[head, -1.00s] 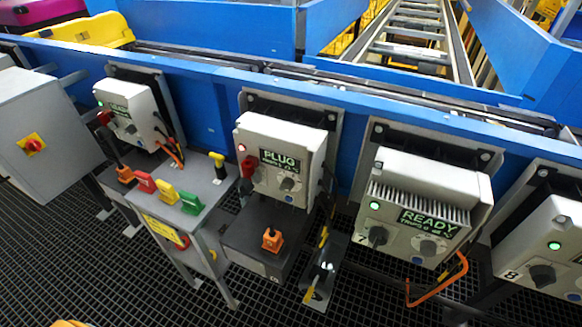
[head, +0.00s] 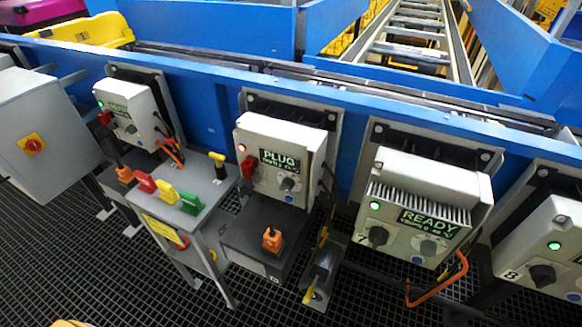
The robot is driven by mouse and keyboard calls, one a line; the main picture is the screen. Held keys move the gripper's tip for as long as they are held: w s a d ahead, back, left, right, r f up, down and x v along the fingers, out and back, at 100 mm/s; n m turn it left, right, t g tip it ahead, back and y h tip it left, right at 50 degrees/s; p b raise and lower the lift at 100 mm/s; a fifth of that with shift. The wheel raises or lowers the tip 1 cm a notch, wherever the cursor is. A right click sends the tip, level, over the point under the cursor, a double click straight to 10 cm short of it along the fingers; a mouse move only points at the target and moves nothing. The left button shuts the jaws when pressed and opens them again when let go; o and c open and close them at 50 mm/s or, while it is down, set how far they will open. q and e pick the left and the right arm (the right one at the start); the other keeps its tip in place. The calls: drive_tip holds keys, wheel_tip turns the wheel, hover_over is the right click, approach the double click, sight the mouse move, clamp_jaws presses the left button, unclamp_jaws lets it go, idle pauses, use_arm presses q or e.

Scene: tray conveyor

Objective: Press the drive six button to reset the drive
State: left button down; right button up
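The drive between the left READY drive and the drive marked 7 is a light grey box (head: 262,137) on the blue conveyor frame. Its own number is not readable, but its place left of drive 7 fits drive six. Its display (head: 280,160) reads PLUG in green, with a smaller line too blurred to read. A red lamp (head: 241,148) is lit at its upper left. A black knob (head: 287,184) sits below the display, and a small blue button (head: 289,198) below that. A red plug (head: 248,167) is at its left side.
Drive 7 (head: 420,170) and drive 8 (head: 548,240) show green lamps. A grey stand (head: 205,190) carries red, yellow and green blocks. A low dark box (head: 250,225) with an orange connector (head: 273,240) sits below the PLUG drive. A grey cabinet (head: 65,120) stands left. Grating floor is open in front.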

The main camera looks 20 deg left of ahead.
clamp_jaws()
idle(1.7)
